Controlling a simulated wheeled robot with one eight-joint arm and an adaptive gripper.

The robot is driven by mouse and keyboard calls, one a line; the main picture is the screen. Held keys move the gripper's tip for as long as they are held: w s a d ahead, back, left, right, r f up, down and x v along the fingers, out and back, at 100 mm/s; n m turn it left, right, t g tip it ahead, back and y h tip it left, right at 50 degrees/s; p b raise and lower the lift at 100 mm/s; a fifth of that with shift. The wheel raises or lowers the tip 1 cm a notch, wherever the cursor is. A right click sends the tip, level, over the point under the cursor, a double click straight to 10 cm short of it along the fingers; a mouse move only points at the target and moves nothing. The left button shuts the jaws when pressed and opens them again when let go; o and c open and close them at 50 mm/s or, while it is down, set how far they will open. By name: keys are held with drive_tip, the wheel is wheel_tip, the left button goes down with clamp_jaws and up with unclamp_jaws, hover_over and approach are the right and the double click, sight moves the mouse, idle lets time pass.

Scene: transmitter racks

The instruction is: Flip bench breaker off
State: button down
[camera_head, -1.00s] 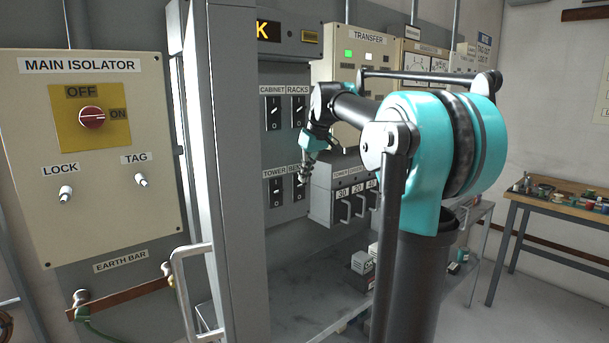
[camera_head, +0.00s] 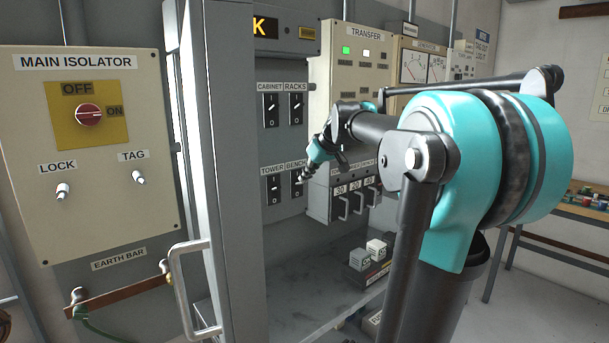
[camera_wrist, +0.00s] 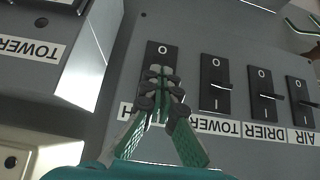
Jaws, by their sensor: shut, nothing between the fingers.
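The bench breaker (camera_head: 296,187) is a black switch plate under the BENCH label (camera_head: 296,164), at the lower right of the switches in the head view. In the wrist view, which is upside down, the bench breaker (camera_wrist: 161,49) lies behind my fingers. Its O mark shows beyond the tips, while its lever and most of its label are hidden. My gripper (camera_wrist: 160,73) is shut and empty, its fingertips over the middle of this breaker. In the head view my gripper (camera_head: 304,177) reaches in from the right. I cannot tell whether it touches the lever.
The tower breaker (camera_wrist: 216,83) is close beside it, with drier (camera_wrist: 265,94) and air (camera_wrist: 301,97) breakers further right in the wrist view. Cabinet (camera_head: 270,110) and racks (camera_head: 296,108) breakers sit above. An open cabinet door (camera_head: 222,170) stands left of the panel.

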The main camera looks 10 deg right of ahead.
drive_tip(key=shift+s+d+f+t+y, duration=0.15)
drive_tip(key=shift+f+t+y, duration=0.1)
drive_tip(key=shift+t, duration=0.15)
drive_tip(key=shift+s+a+f+t+y, duration=0.15)
drive_tip(key=shift+t+y, duration=0.1)
drive_tip(key=shift+t, duration=0.15)
drive_tip(key=shift+s+d+f+t+y, duration=0.15)
drive_tip(key=shift+f+t+y, duration=0.15)
drive_tip(key=shift+t, duration=0.25)
drive_tip(key=shift+s+d+f+t+y, duration=0.1)
drive_tip(key=shift+f+t+y, duration=0.2)
drive_tip(key=shift+t, duration=0.25)
drive_tip(key=shift+f, duration=0.25)
drive_tip(key=shift+w, duration=0.1)
drive_tip(key=shift+w+a+r, duration=0.35)
drive_tip(key=shift+w+r, duration=0.05)
drive_tip(key=shift+w, duration=0.15)
